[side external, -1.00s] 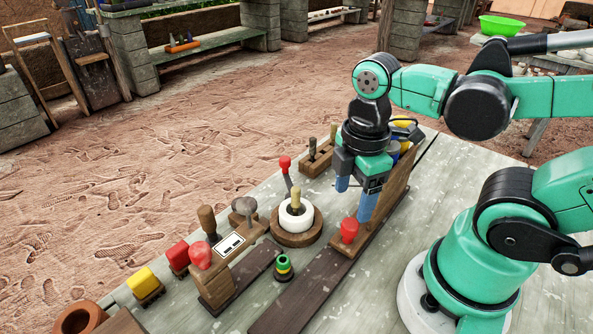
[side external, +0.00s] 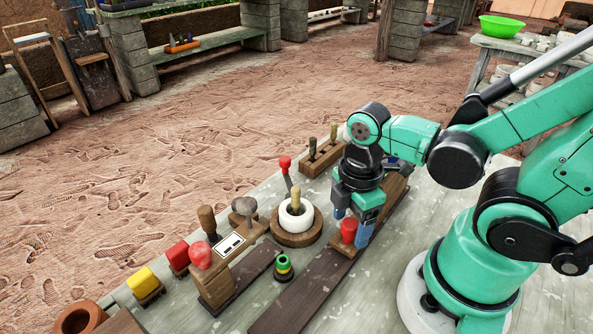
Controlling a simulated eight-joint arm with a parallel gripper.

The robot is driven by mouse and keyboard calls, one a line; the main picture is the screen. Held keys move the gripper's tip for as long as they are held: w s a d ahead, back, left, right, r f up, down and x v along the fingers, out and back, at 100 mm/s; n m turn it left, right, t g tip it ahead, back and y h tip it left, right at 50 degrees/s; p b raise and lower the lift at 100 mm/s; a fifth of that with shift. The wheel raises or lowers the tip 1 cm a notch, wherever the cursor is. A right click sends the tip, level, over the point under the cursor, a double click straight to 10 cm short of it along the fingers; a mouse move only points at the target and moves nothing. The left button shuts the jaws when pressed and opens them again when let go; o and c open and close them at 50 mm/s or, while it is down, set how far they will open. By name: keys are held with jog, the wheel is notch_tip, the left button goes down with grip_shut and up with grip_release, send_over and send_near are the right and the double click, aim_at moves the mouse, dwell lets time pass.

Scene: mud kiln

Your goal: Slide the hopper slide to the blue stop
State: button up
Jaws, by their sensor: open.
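A red knob (side external: 348,228) stands on a long dark wooden track (side external: 318,284), on what looks like the hopper slide. My gripper (side external: 351,226) is open and lowered at the knob. One blue finger is on the knob's far left side and the other on its near right side, with the knob between them in this view. I cannot tell whether they touch it.
A second wooden fixture with a pinkish-red knob (side external: 200,256) is farther left. The near-left stretch of track is clear.

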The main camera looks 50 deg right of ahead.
grip_shut()
dwell(1.4)
